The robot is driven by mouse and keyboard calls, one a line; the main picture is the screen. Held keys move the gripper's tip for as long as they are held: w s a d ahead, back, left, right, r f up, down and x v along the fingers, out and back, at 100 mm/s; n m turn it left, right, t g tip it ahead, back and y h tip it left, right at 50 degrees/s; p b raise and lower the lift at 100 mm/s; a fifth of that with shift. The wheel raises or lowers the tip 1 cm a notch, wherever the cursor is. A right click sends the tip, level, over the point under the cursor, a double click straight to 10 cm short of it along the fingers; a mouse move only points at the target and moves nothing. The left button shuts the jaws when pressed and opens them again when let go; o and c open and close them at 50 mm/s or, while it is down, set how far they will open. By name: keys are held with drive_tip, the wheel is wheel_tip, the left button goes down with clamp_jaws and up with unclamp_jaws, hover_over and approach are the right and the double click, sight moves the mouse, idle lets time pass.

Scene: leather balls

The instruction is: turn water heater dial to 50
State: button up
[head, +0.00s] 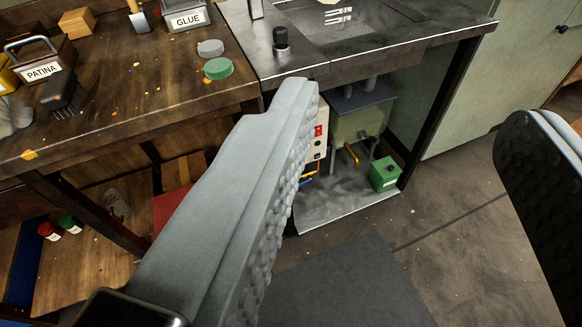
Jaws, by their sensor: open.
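My gripper (410,108) is open and empty, with one grey, studded finger across the middle of the head view and the other at the right edge. Beyond it, under the counter, stands a white panel (319,133) with a red switch and dark marks. The left finger hides part of this panel. A grey-green tank (360,122) with pipes and an orange lever stands beside it. I cannot make out a water heater dial or any numbers. The gripper appears apart from these things.
A dark counter (400,38) with a black knob (281,42) overhangs the tank. A small green box (384,174) sits on the low shelf. A wooden workbench (120,90) with labelled boxes and a brush (62,92) fills the left. Floor at right (470,230) is clear.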

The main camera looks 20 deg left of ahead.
drive_tip(key=w+a+f+g+y, duration=0.3)
drive_tip(key=w+f, duration=0.8)
drive_tip(key=f, duration=0.1)
drive_tip(key=w+a+f+n+g+y, duration=0.1)
drive_tip(key=w+a+f+g+y, duration=0.25)
drive_tip(key=w+f, duration=0.7)
drive_tip(key=w+a+f+g+y, duration=0.2)
drive_tip(key=w+f+g, duration=0.2)
drive_tip(key=w+f, duration=0.7)
drive_tip(key=w+d+f+m+t+y, duration=0.15)
drive_tip(key=w+f, duration=0.25)
drive_tip(key=f, duration=0.5)
drive_tip(key=w+f+m+t, duration=0.1)
drive_tip(key=w+f+t, duration=0.1)
drive_tip(key=w+f, duration=0.5)
drive_tip(key=w+d+f+m+t+y, duration=0.1)
drive_tip(key=w+f, duration=0.1)
drive_tip(key=f, duration=1)
drive_tip(key=r+x, duration=0.1)
drive_tip(key=x, duration=1.6)
drive_tip(key=shift+w+a, duration=0.3)
drive_tip(key=shift+w, duration=0.05)
drive_tip(key=shift+n, duration=0.25)
drive_tip(key=c, duration=1)
